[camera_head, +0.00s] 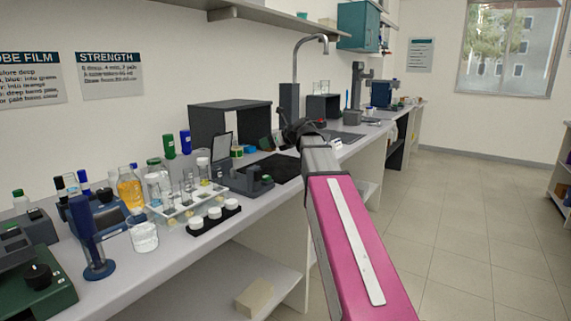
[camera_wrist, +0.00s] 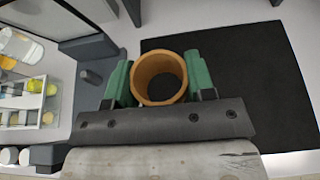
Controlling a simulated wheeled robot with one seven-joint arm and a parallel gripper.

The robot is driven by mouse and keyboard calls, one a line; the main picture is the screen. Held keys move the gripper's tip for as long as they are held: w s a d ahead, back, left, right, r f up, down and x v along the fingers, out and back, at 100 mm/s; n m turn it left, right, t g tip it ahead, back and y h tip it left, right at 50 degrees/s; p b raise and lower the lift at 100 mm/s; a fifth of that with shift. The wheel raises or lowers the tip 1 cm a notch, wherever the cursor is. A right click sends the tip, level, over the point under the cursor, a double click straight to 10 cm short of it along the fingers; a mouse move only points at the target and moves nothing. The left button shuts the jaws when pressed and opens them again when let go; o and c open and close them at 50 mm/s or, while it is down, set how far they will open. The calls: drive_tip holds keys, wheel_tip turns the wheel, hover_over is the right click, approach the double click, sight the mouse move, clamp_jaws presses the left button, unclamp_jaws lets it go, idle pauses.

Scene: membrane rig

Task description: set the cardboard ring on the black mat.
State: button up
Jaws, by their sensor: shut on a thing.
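The cardboard ring (camera_wrist: 137,82) is brown and round, and shows in the wrist view between the two green fingers of my gripper (camera_wrist: 159,80). My gripper is shut on it, one finger on each side. Black mat shows through the ring's opening. The black mat (camera_wrist: 245,75) lies behind and to the right of the ring in the wrist view. In the head view the mat (camera_head: 270,167) lies on the bench, left of my arm's end. The ring is not distinguishable in the head view. I cannot tell how high it is above the mat.
A dark grey device with an upright panel (camera_head: 222,150) stands left of the mat. A rack of glassware (camera_head: 185,205) and a black holder with white-capped jars (camera_head: 213,216) stand nearer. A dark open-fronted box (camera_head: 230,120) stands behind the mat. The mat's right part is clear.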

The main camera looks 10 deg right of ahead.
hover_over(285, 167)
drive_tip(key=f, duration=0.5)
drive_tip(key=shift+s+a+f, duration=0.1)
drive_tip(key=shift+s+f, duration=0.1)
drive_tip(key=shift+f, duration=2.1)
drive_tip(key=o, duration=0.9)
drive_tip(key=shift+f, duration=0.1)
drive_tip(key=v, duration=1.2)
